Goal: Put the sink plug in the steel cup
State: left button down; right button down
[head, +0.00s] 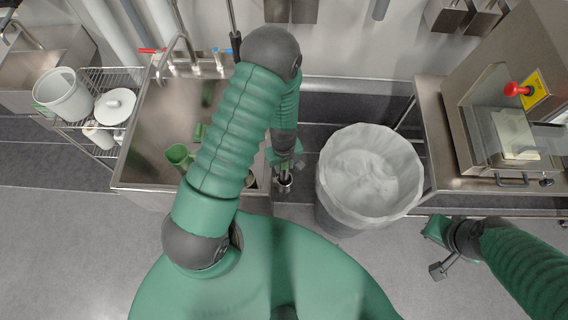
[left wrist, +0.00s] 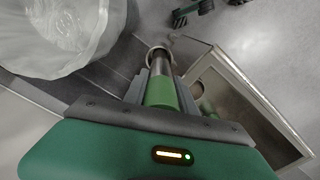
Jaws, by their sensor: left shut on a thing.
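My left gripper (head: 284,170) hangs just right of the sink. In the left wrist view the gripper (left wrist: 160,88) is shut on a green cylindrical thing (left wrist: 160,96). A steel, ring-like end (left wrist: 158,58) shows beyond the green part. In the head view a small steel round thing (head: 285,186) shows right below the fingers. I cannot tell whether it is part of the held thing or the cup. Neither the sink plug nor the steel cup can be identified for sure. My right gripper (head: 438,250) is empty at lower right, its fingers apart.
The steel sink (head: 150,150) holds a green cup (head: 180,155). A large bin with a clear liner (head: 370,172) stands right of my left gripper. A wire rack (head: 105,78) with white pots is at left. A steel machine (head: 500,110) stands at right.

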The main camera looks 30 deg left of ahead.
pick_arm(q)
jog(key=shift+w+d, duration=0.1)
jog(key=shift+d, duration=0.05)
jog(key=c, duration=0.9)
grip_release()
jog(key=shift+r, duration=0.15)
notch_tip(320, 180, up, 16)
jog(key=shift+r, duration=0.25)
